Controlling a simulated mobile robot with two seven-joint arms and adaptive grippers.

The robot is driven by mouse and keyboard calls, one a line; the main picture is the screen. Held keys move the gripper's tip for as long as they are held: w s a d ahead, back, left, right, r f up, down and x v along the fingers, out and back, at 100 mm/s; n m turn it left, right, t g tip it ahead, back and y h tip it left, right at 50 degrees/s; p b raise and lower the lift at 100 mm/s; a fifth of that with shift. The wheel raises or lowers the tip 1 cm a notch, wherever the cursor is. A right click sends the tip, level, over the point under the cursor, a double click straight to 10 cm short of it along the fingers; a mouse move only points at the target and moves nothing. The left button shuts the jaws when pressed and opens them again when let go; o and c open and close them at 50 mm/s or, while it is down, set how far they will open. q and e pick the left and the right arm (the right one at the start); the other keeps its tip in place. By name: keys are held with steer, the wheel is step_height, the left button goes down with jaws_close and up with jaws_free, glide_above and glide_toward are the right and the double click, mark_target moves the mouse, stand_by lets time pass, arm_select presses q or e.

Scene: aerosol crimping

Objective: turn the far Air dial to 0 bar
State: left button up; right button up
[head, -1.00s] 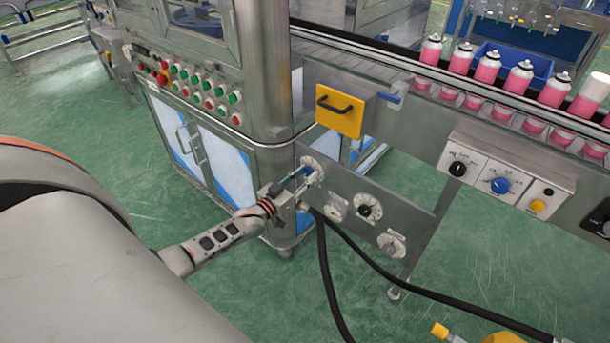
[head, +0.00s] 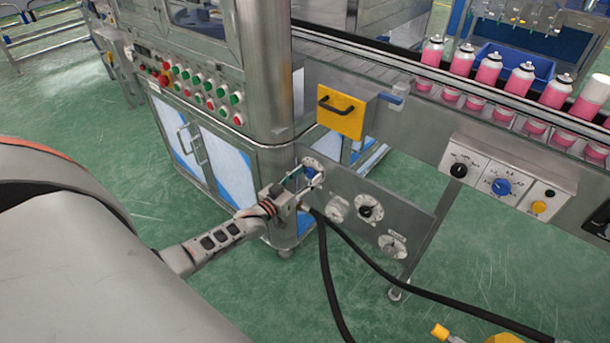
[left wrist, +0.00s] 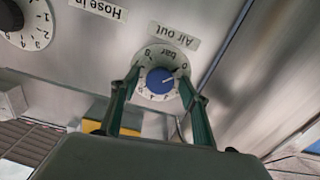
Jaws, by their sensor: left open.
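The far Air dial is a white round scale with a blue knob on the steel panel; it shows in the head view (head: 313,163), partly behind my left gripper (head: 306,182). In the left wrist view the dial (left wrist: 157,66) appears upside down below an "Air out" label, with its blue knob (left wrist: 160,82). The knob's white mark points right and slightly up, toward the 0 end of the scale. My left gripper (left wrist: 158,88) is open, its green fingers on either side of the knob, with gaps visible. My right gripper is not in view.
The panel also carries a black-knob dial (head: 370,208) and a lower right dial (head: 392,246). Black hoses (head: 328,270) hang below it. A yellow handled block (head: 340,116) sits above. A conveyor with pink cans (head: 489,66) runs behind.

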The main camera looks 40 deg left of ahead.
arm_select(q)
steer(key=s, duration=1.2)
steer(key=shift+a, duration=0.45)
steer(key=s+d+m+g+h+p, duration=0.1)
steer(key=s+d+m+g+p, duration=0.4)
steer(key=s+d, duration=1.8)
steer(key=shift+d+f+g+p, duration=0.2)
steer(key=shift+d+g+p, duration=0.2)
steer(key=shift+g+p, duration=0.65)
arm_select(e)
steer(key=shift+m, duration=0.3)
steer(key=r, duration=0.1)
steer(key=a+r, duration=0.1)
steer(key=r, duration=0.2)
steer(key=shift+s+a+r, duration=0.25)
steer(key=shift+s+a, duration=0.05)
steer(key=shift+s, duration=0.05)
arm_select(q)
steer(key=shift+w, duration=0.1)
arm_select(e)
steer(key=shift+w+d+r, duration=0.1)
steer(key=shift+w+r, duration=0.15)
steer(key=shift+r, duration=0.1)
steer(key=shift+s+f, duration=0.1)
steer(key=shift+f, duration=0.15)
